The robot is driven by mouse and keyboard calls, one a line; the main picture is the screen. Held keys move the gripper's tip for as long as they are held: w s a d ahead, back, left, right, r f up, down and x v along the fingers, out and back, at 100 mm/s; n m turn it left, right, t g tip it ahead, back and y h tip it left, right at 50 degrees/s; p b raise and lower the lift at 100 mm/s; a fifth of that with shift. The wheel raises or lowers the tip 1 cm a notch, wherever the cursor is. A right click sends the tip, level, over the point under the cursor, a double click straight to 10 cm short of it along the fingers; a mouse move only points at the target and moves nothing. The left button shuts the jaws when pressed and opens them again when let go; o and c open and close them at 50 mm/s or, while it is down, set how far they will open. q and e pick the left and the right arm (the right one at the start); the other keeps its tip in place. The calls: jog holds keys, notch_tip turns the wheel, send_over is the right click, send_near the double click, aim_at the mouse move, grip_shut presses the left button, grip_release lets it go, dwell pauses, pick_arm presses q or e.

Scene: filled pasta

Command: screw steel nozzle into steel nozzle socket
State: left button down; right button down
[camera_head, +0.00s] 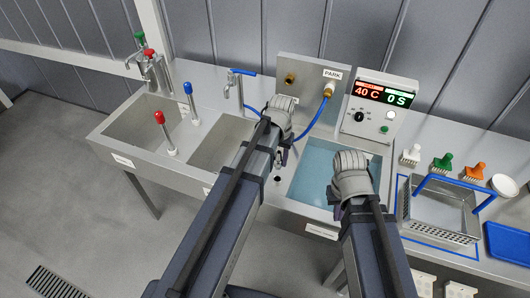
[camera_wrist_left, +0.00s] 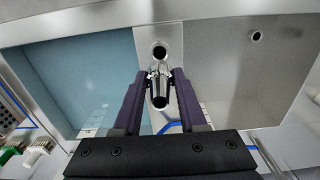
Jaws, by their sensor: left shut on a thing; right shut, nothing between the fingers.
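The steel nozzle (camera_wrist_left: 159,84) is a small silvery piece with a dark round end. My left gripper (camera_wrist_left: 160,88) is shut on it, over the steel strip between two basins. The steel nozzle socket (camera_wrist_left: 160,51) appears as a dark round opening with a metal rim on that strip, just above the nozzle in the left wrist view. I cannot tell whether the nozzle touches it. In the head view my left gripper (camera_head: 281,157) hangs below its grey wrist, and the nozzle is hard to make out. My right gripper (camera_head: 337,208) is shut and empty over the blue basin's front.
The water-filled basin (camera_head: 310,168) lies right of the strip and an empty basin (camera_head: 212,150) left of it. A blue hose (camera_head: 316,122) hangs from the PARK panel (camera_head: 300,67). A display box (camera_head: 372,125) stands behind. A metal basket (camera_head: 425,215) and brushes (camera_head: 443,161) are at right.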

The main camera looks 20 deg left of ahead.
aim_at(278, 167)
pick_arm(q)
jog(key=shift+r+p, duration=0.35)
jog(key=shift+r, duration=0.15)
jog(key=shift+f, duration=0.1)
jog(key=shift+f, duration=0.1)
jog(key=shift+f+b, duration=2.8)
jog(key=shift+b, duration=0.2)
jog(key=shift+f+b, duration=1.2)
jog(key=shift+c, duration=0.7)
grip_release()
dwell(0.4)
